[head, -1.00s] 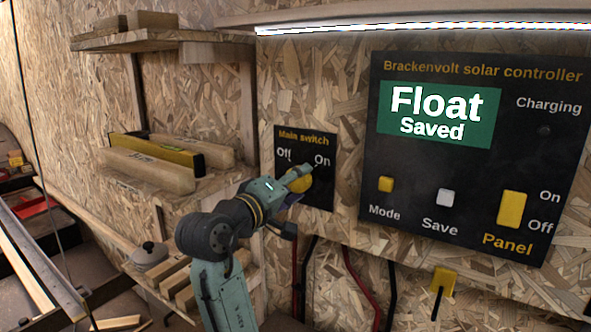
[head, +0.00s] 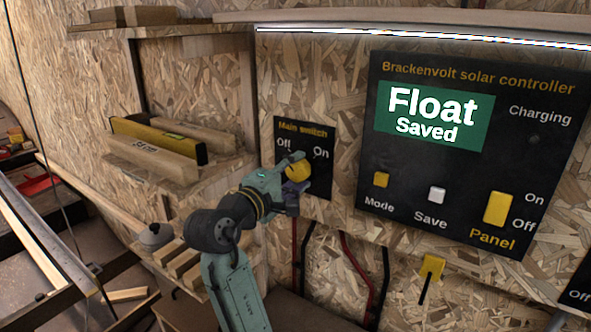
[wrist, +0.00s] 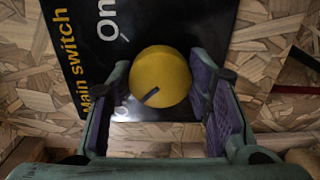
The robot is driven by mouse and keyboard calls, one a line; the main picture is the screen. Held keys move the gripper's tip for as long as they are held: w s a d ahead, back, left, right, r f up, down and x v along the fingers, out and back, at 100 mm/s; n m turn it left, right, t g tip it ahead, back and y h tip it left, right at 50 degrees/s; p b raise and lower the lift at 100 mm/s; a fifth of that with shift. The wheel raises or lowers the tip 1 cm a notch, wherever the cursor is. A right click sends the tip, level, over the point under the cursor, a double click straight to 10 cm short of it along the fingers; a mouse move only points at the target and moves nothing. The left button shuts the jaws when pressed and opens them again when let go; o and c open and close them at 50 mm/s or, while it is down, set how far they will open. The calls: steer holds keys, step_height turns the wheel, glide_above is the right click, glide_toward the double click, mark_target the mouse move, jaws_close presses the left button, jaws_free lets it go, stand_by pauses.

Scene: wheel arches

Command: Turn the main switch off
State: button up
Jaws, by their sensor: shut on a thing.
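The main switch is a black plate (head: 319,187) on the wooden wall with "Off" at upper left and "On" at upper right. Its round yellow knob (head: 299,172) is partly covered by my gripper (head: 291,184). In the wrist view the knob (wrist: 160,78) sits between the two fingers of my gripper (wrist: 168,85), which is shut on it. The knob's short black mark lies at its lower left, away from the "On" label and tick.
Right of the switch is the solar controller panel (head: 440,215), showing "Float Saved", with Mode (head: 381,180) and Save (head: 436,194) buttons and a yellow Panel switch (head: 497,209). Left is a shelf with a spirit level (head: 160,138) and wooden pieces. Cables hang below.

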steer(key=shift+a, duration=0.1)
steer(key=o, duration=1.1)
steer(key=shift+o, duration=0.2)
steer(key=v, duration=1.2)
